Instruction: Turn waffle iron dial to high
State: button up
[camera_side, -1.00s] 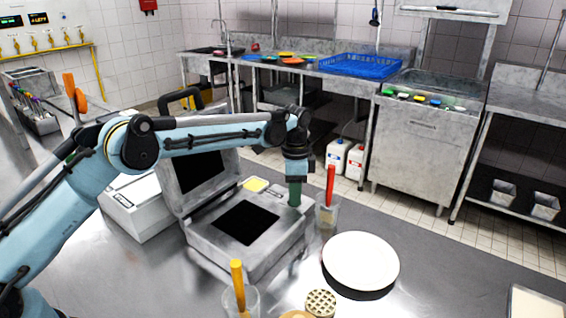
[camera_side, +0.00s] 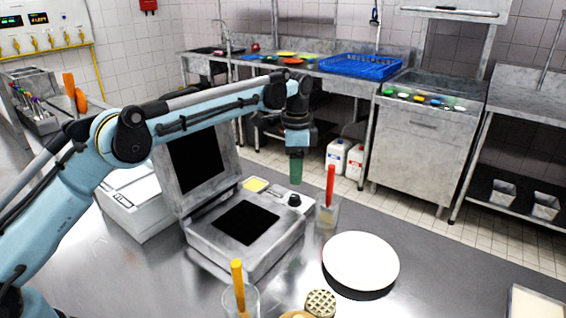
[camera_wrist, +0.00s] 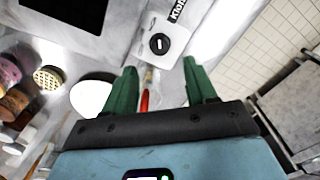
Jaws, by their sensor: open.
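The waffle iron (camera_side: 213,249) stands open on the steel counter, its lid (camera_side: 170,190) raised at the left. The dial's setting is too small to read.
A white plate (camera_side: 361,260), a waffle (camera_side: 320,303) and a cup with a yellow-handled tool (camera_side: 240,298) are in front. A white appliance (camera_side: 132,210) stands behind left.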

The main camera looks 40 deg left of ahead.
notch_tip(320, 180, up, 5)
dwell(0.4)
jog(key=s+a+r+n+t, duration=0.45)
jog(key=s+r, duration=0.35)
jog(key=s, duration=0.3)
jog(key=s+a+f+n+t, duration=0.1)
jog(key=s+f+n, duration=0.2)
jog(key=s+f, duration=0.2)
jog(key=s+a+f+n+t, duration=0.1)
jog(key=s+f+n, duration=0.2)
jog(key=s, duration=0.8)
notch_tip(320, 180, down, 2)
jog(key=shift+s+t, duration=0.15)
jog(key=shift+t, duration=0.2)
